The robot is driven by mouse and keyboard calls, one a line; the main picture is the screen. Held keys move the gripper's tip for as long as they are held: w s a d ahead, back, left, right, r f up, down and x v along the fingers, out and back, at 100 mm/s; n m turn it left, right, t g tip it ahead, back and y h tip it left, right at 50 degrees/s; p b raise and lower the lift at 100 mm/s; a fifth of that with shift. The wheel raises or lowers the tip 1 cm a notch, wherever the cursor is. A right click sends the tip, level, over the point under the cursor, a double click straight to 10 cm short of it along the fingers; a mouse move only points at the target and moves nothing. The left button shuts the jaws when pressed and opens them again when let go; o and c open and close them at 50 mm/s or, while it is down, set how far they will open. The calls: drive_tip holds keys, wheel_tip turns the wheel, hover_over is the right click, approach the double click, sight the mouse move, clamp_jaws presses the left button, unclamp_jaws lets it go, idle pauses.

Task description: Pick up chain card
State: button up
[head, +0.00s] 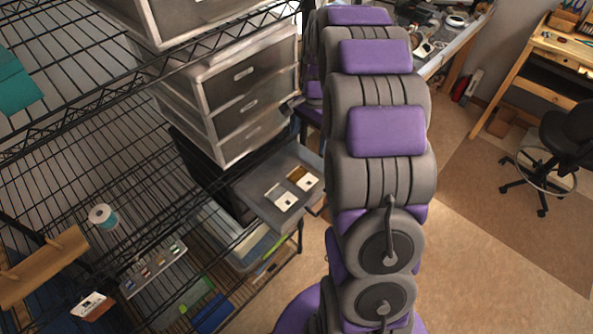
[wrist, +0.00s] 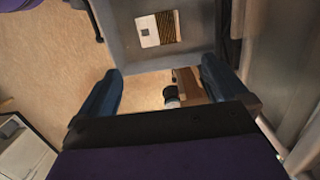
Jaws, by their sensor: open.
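A small card (wrist: 158,29), white with a dark square and a gold-and-dark striped part, lies on a grey surface at the top of the wrist view. It looks like the chain card, though its print is too small to read. In the head view, two small cards lie side by side on the grey tray: a white one (head: 284,199) and one with a brown part (head: 303,179). I cannot tell for certain which is the chain card. My gripper (wrist: 160,68) is open, with its two blue fingers apart and nothing between them. The card lies beyond the fingertips.
A workbench (head: 545,60) and stool stand right; open floor lies between.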

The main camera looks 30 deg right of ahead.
hover_over(302, 176)
drive_tip(key=f, duration=1)
drive_tip(key=shift+w+d, duration=0.35)
drive_tip(key=shift+d, duration=0.05)
drive_tip(key=f, duration=0.3)
drive_tip(key=f+b, duration=0.1)
drive_tip(key=f, duration=0.1)
drive_tip(key=shift+s+a, duration=0.15)
drive_tip(key=shift+s, duration=0.2)
drive_tip(key=shift+a, duration=0.15)
drive_tip(key=shift+c, duration=0.7)
drive_tip(key=c, duration=0.6)
